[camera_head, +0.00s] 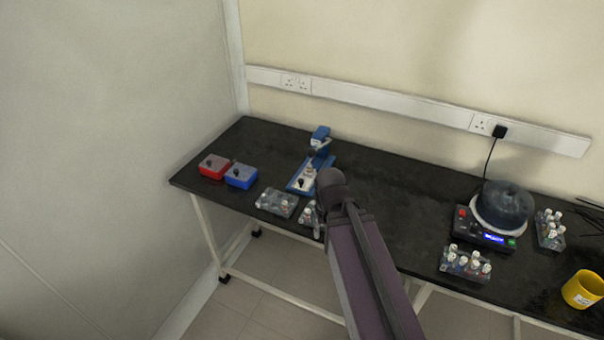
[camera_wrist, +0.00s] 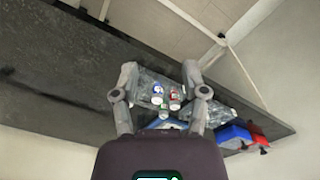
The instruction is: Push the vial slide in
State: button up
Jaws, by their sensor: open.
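A blue device (camera_head: 320,138) stands near the back left of the black table. Its blue base runs toward the front, and a pale slide (camera_head: 303,181) lies on it with a small vial (camera_head: 310,171) and a black knob. My gripper (camera_wrist: 159,72) is open in the wrist view, its two fingers wide apart with nothing gripped. Beyond the fingers that view shows a clear rack of vials (camera_wrist: 158,92) and part of the blue base (camera_wrist: 165,124), cut off by my palm. In the head view my wrist is just right of the slide and my fingers are mostly hidden.
A red box (camera_head: 214,166) and a blue box (camera_head: 241,176) sit left of the device. A clear vial rack (camera_head: 276,203) is in front of it. A scale-like device (camera_head: 486,238), another vial rack (camera_head: 465,264) and a yellow cup (camera_head: 582,289) stand right. The table's middle is clear.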

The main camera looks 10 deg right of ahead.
jog(key=shift+w+a, duration=0.25)
jog(key=shift+a, duration=0.1)
jog(key=shift+o, duration=0.7)
jog(key=w+a+r+m+h, duration=0.1)
jog(key=w+a+m+h, duration=0.2)
jog(key=w, duration=0.6)
jog(key=w+a+r+m+t+h+b, duration=0.1)
jog(key=w+a+m+h, duration=0.2)
jog(key=w+a+m, duration=0.2)
jog(key=w+a+r+m+h+b, duration=0.1)
jog(key=w+a+m, duration=0.3)
jog(key=w+m, duration=0.4)
jog(key=w+h, duration=0.1)
jog(key=w, duration=0.4)
jog(key=shift+w+t+h, duration=0.25)
jog(key=shift+t+h, duration=0.05)
jog(key=shift+h, duration=0.1)
jog(key=shift+d+f+b, duration=0.1)
jog(key=shift+b, duration=0.25)
